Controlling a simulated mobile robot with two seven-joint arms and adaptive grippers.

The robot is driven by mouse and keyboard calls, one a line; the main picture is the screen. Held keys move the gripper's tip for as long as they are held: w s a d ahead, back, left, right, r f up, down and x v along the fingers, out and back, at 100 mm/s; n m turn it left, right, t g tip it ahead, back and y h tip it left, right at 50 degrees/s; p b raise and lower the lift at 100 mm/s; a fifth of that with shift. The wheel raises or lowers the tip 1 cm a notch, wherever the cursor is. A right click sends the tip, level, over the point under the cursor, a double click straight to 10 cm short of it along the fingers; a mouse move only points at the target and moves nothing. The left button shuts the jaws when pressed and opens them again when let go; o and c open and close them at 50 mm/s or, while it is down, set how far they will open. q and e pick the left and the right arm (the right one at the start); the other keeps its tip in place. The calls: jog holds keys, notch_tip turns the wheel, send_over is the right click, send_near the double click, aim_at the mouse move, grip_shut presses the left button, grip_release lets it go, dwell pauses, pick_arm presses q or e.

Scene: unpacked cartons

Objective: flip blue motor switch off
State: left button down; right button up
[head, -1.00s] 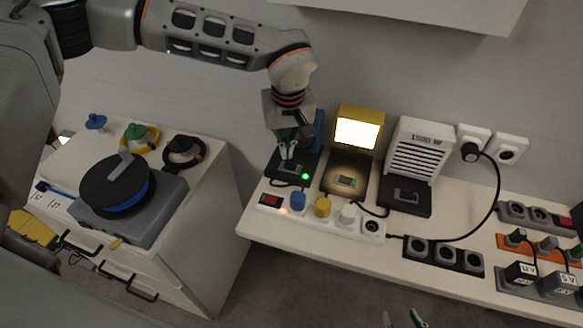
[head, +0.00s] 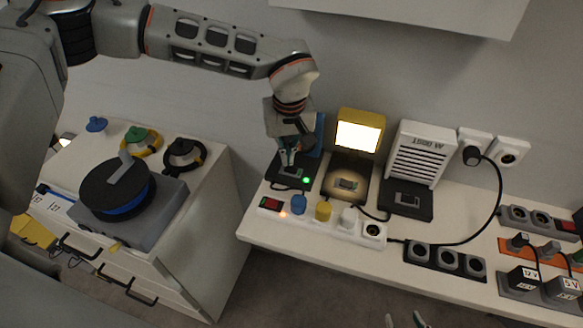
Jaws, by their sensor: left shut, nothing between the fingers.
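The blue motor (head: 319,134) stands at the back left of the bench, mostly hidden behind my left gripper. Its dark base (head: 282,173) carries the switch and a lit green lamp (head: 306,180). My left gripper (head: 288,163) is shut and empty, pointing down over the base at the switch. Whether its tips touch the switch cannot be told, as they cover it. Only the fingertips of my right gripper (head: 405,322) show at the bottom edge, apart from each other.
A lit yellow lamp (head: 360,114) and a white heater (head: 424,148) stand right of the motor. A white power strip (head: 334,227) with coloured plugs runs in front. A cabinet with a cable reel (head: 118,187) stands at left, across a gap.

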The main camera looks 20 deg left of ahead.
aim_at(288, 168)
pick_arm(q)
jog(key=shift+f+b, duration=0.3)
jog(key=shift+f, duration=0.8)
dwell(1.1)
jog(key=shift+s, duration=0.1)
jog(key=shift+r+p, duration=1.4)
jog(key=shift+r, duration=0.55)
jog(key=shift+r+p, duration=1.3)
jog(key=shift+r, duration=0.3)
